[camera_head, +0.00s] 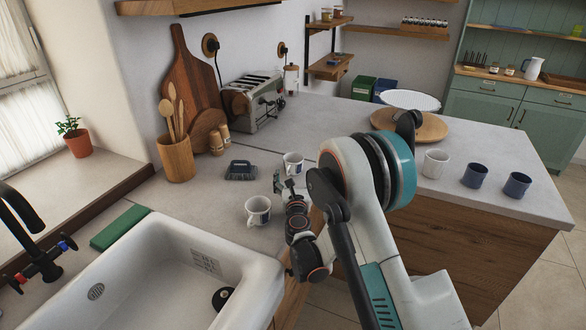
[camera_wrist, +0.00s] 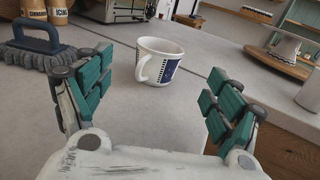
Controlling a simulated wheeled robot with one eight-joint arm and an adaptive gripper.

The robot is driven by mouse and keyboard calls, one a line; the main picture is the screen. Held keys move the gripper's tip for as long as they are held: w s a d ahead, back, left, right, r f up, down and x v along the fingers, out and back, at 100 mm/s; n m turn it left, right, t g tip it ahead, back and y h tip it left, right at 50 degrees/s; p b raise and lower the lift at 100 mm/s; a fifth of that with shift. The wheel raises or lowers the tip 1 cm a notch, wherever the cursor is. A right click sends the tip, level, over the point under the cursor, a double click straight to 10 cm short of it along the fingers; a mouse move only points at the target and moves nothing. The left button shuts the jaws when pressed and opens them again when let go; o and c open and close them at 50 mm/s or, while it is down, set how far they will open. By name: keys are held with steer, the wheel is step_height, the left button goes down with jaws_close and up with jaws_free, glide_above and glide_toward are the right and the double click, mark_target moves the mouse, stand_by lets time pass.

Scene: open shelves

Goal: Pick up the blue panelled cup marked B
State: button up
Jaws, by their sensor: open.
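A white cup with a dark blue panel (camera_wrist: 158,62) stands upright on the counter ahead of my gripper, its handle toward the lower left in the wrist view. It seems to be the cup (camera_head: 293,162) just beyond my gripper in the head view. A second white cup with a dark marking (camera_head: 257,210) stands near the sink. I cannot read a letter on either cup. My gripper (camera_head: 281,184) is open and empty, short of the farther cup. In the wrist view its teal-padded fingers (camera_wrist: 155,92) are spread on either side of the cup's line.
A dark scrub brush (camera_head: 241,170) lies left of the farther cup. The sink (camera_head: 262,277) is at the front left. A white cup (camera_head: 435,163) and two plain blue cups (camera_head: 475,175) (camera_head: 517,184) stand on the right counter. A wooden board (camera_head: 431,127) lies behind.

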mark_target(294, 159)
steer(key=w, duration=0.3)
steer(key=w+b, duration=0.1)
steer(key=w, duration=0.3)
steer(key=w+a+b, duration=0.1)
steer(key=w, duration=0.3)
steer(key=shift+w, duration=0.1)
steer(key=shift+c, duration=0.3)
steer(key=c, duration=1.2)
